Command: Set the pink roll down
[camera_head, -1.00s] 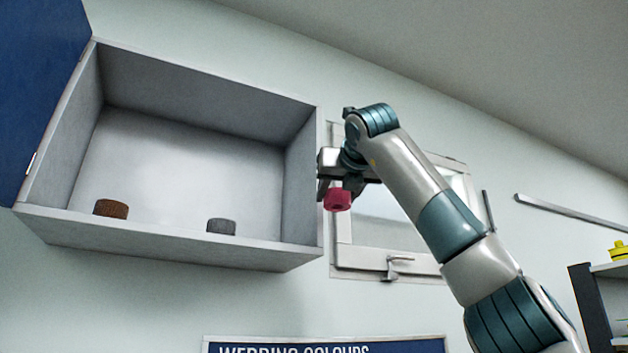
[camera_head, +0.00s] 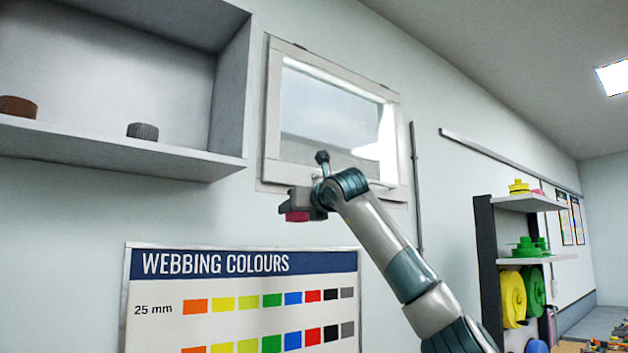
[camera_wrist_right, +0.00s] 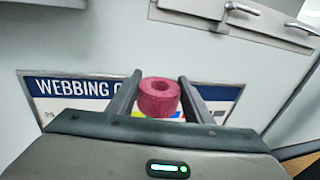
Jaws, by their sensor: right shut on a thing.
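The pink roll (camera_head: 297,216) is held by my right gripper (camera_head: 304,204) in front of the wall, below the window's lower left corner. In the right wrist view the pink roll (camera_wrist_right: 159,97) sits between the two fingers of my right gripper (camera_wrist_right: 160,92), its round hole facing the camera. No surface touches the roll from below. My left gripper is in neither current view.
An open grey wall cabinet (camera_head: 120,159) at upper left holds a brown roll (camera_head: 18,107) and a dark grey roll (camera_head: 142,131). A webbing colours chart (camera_head: 240,300) hangs below. A window (camera_head: 335,115) is behind my arm. A shelf rack (camera_head: 488,250) with yellow and green rolls stands right.

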